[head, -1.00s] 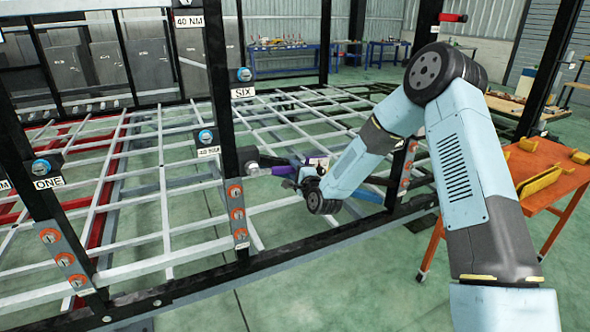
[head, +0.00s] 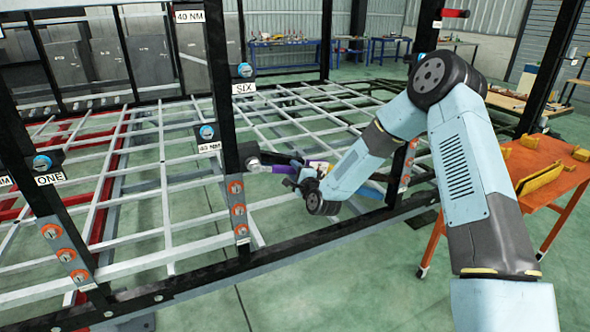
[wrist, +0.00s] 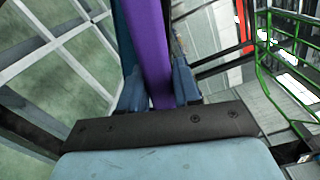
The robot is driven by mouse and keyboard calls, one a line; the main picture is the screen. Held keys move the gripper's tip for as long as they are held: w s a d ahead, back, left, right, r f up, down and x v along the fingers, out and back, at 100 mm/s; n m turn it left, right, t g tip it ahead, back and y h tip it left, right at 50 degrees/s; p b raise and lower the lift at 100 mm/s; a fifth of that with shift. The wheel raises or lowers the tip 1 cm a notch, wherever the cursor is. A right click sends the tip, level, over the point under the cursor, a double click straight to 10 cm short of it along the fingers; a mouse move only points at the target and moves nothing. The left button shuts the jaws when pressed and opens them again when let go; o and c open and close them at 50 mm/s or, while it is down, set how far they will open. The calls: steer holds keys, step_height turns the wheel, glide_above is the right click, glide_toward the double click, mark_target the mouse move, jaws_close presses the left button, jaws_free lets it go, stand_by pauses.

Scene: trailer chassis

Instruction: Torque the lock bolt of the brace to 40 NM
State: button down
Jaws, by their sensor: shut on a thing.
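My gripper (head: 301,173) is shut on a purple-handled tool (head: 284,169), which also fills the middle of the wrist view (wrist: 149,55) between the blue-grey fingers. In the head view the tool lies roughly level, with its grey round head (head: 253,163) at the black upright marked SIX. I cannot tell whether the head sits on a bolt or only beside it; the contact is too small to see. A plate with several orange-ringed bolts (head: 238,211) is on that upright, below the tool head. A blue-faced dial (head: 207,132) with a "40 NM" label (head: 208,147) is to its left.
Another upright, marked ONE (head: 49,179), stands at left with its own bolt plate (head: 66,255). The pale lattice frame (head: 150,190) spreads behind the uprights. A black lower rail (head: 330,236) runs along the front. An orange table (head: 560,180) with yellow parts stands at right.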

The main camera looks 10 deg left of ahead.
steer(key=shift+a+f+m, duration=0.1)
steer(key=shift+f+m, duration=0.15)
steer(key=shift+m, duration=0.05)
stand_by(0.4)
steer(key=shift+s+a+f+m, duration=0.15)
steer(key=shift+a+f+m, duration=0.05)
steer(key=shift+f+m, duration=0.25)
steer(key=shift+s+a+f+m, duration=0.1)
steer(key=shift+a+f+m, duration=0.05)
steer(key=shift+f+m, duration=0.3)
steer(key=shift+f, duration=0.2)
steer(key=shift+s+a+f+m, duration=0.15)
steer(key=shift+a+f+m, duration=0.05)
steer(key=shift+f+m, duration=0.1)
steer(key=shift+d+r, duration=0.15)
steer(key=shift+r, duration=0.2)
stand_by(0.5)
